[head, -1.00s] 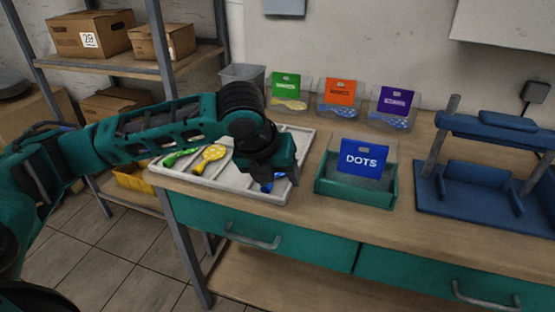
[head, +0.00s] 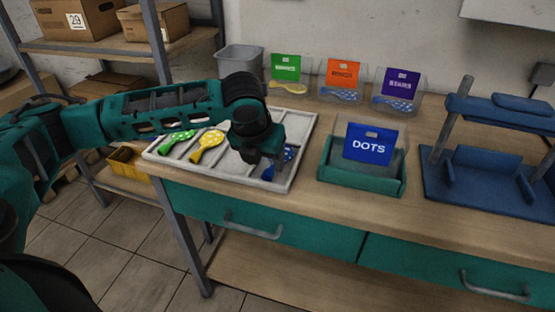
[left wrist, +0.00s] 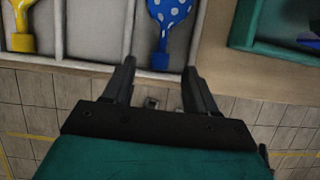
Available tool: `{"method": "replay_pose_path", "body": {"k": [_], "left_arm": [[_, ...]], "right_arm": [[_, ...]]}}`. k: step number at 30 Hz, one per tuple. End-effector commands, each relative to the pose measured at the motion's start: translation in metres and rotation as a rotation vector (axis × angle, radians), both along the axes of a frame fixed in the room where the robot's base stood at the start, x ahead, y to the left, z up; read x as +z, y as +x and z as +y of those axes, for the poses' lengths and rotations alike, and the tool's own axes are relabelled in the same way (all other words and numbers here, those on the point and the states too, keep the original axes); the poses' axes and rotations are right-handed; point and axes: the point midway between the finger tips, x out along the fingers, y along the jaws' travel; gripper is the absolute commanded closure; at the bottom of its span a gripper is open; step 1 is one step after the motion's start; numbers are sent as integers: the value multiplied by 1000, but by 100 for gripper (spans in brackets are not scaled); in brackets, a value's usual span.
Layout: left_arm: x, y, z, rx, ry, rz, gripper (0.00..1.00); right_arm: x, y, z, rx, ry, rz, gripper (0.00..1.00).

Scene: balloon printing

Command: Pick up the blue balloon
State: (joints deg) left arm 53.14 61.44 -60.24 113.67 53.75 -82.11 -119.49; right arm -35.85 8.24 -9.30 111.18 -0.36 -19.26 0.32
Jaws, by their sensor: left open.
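The blue balloon (head: 284,158) with pale dots lies in the right compartment of the light grey tray (head: 303,148). In the head view my left gripper (head: 270,172) is over that part of the tray and hides some of the balloon. In the left wrist view the blue balloon (left wrist: 168,22) shows at the top, its neck pointing down toward the gap between the open fingers (left wrist: 158,75). My right gripper is not in view.
A green balloon (head: 178,141) and a yellow balloon (head: 207,146) lie in the tray's left compartments. A green bin with a blue DOTS card (head: 370,145) stands to the right. A blue press-like frame (head: 480,185) is farther right.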

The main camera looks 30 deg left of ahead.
Motion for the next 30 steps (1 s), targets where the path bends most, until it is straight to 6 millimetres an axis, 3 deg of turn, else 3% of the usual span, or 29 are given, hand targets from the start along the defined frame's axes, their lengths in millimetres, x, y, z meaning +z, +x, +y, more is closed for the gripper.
{"method": "replay_pose_path", "body": {"k": [8, 17, 30], "left_arm": [[-39, 14, 2, 0, -1, 3, 43], [-43, 16, 3, -2, 0, 1, 43], [-43, 16, 3, -1, 0, 1, 84]], "right_arm": [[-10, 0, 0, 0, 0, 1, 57], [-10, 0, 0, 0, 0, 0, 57], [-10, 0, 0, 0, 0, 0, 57]]}}
